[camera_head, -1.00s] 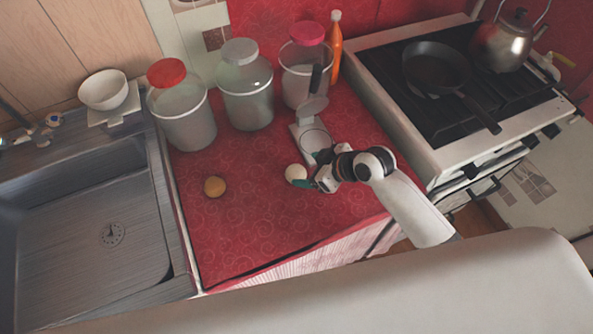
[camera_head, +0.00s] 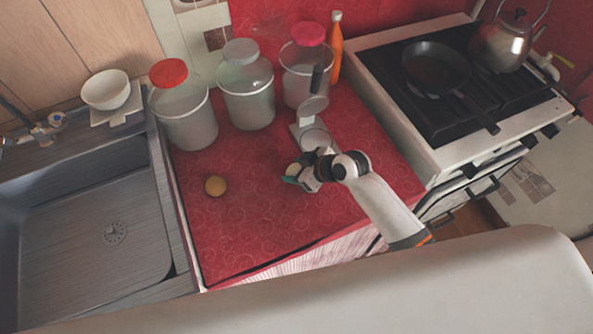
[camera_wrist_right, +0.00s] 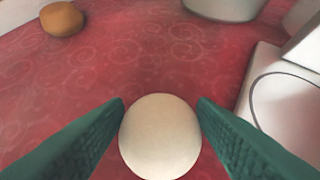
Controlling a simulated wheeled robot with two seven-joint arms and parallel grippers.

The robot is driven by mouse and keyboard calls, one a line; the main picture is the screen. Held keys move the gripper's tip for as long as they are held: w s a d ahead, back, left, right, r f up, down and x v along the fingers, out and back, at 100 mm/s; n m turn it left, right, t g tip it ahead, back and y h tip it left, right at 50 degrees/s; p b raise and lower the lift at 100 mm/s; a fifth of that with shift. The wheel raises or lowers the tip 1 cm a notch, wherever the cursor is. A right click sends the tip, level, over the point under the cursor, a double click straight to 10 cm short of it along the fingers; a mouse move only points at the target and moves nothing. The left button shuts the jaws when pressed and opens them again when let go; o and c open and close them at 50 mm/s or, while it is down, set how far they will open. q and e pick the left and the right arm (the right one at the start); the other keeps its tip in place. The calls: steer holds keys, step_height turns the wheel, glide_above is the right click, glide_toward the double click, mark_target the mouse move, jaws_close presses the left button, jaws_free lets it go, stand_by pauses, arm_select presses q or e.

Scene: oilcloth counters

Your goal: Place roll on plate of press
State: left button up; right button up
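A pale round roll (camera_wrist_right: 160,138) lies on the red counter between the green fingertips of my right gripper (camera_wrist_right: 160,105). The fingers stand open on either side of it; whether they touch it cannot be told. In the head view my right gripper (camera_head: 297,175) covers most of this roll (camera_head: 291,169). The white press (camera_head: 302,131) stands just beyond the gripper with its lid raised. Its round plate is partly behind the arm and also shows at the right of the wrist view (camera_wrist_right: 288,108). A tan roll (camera_head: 215,186) lies to the left. My left gripper is out of view.
Lidded jars stand behind: red-lidded (camera_head: 187,123), grey-lidded (camera_head: 247,98) and pink-lidded (camera_head: 297,82). An orange bottle (camera_head: 335,50) is beside them. The sink (camera_head: 85,220) is at left, the stove (camera_head: 420,115) with pan at right. The counter's front part is clear.

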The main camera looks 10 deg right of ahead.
steer(key=c, duration=0.3)
steer(key=shift+r, duration=0.15)
